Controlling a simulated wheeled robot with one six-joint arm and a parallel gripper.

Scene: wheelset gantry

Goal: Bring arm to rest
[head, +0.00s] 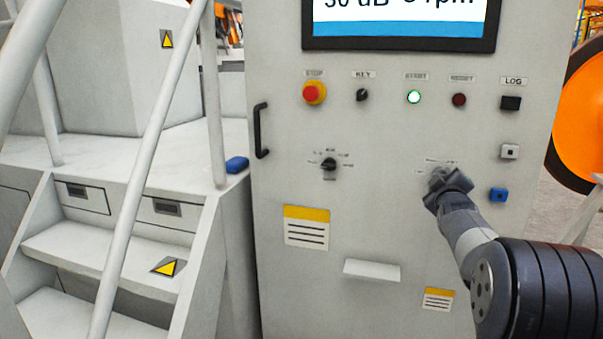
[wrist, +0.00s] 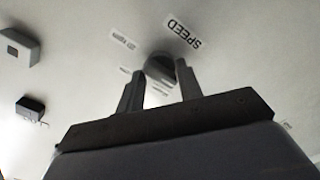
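My gripper (head: 443,178) is at the lower right of the grey control cabinet's front (head: 385,225), pointing at the panel. In the wrist view its two fingers (wrist: 160,72) stand apart, one on each side of a dark round knob (wrist: 160,66). A tilted label by the knob reads SPEED. Whether the fingers touch the knob is hard to tell. In the head view my gripper hides the knob. My arm reaches in from the lower right corner.
The cabinet carries a red stop button (head: 314,93), a lit start button (head: 413,97), a rotary selector (head: 329,164), a small ledge (head: 371,270) and a blue button (head: 498,195). Stairs with a handrail (head: 150,170) stand left. An orange wheel (head: 580,115) is at right.

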